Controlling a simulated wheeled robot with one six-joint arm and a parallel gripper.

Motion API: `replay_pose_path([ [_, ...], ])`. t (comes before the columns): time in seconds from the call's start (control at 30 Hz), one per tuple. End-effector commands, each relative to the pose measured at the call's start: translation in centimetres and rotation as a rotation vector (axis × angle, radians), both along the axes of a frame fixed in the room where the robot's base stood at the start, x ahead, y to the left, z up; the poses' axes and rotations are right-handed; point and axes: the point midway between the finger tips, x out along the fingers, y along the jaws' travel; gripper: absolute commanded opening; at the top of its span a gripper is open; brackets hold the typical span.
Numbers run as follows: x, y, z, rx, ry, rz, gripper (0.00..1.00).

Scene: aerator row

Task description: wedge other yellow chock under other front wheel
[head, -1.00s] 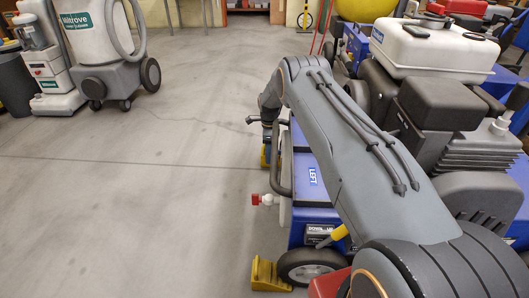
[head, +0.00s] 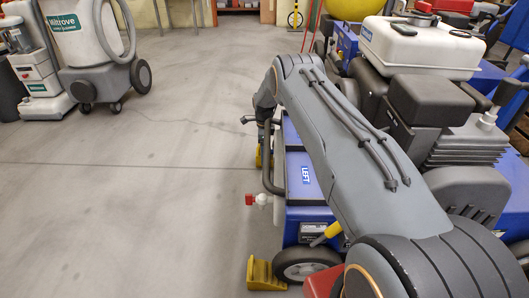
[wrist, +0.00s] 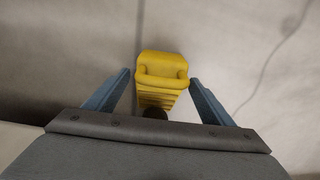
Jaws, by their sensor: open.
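A yellow chock (wrist: 161,66) with a ridged slope lies on the floor in the wrist view. My gripper (wrist: 160,78) is open, with one blue finger on each side of this chock and visible gaps between. In the head view this chock (head: 259,157) shows partly at the far end of the blue machine (head: 307,178) marked LEFT, below my arm's end. Another yellow chock (head: 264,275) sits on the floor against or very close to the left side of the near wheel (head: 305,267). The far wheel is hidden in the head view.
A red-capped fitting (head: 252,199) and a dark handle stick out from the machine's left side. A grey and white cleaning machine (head: 95,50) stands at the upper left. The floor (head: 140,210) to the left is clear. Engine-like equipment (head: 430,95) crowds the right.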

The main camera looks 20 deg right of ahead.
Motion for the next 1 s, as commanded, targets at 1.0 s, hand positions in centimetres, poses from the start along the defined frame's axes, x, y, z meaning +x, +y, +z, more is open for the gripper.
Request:
replay_pose_path([
  [1.0,0.0,-0.2,7.8,0.0,0.0,-0.002,0.76],
])
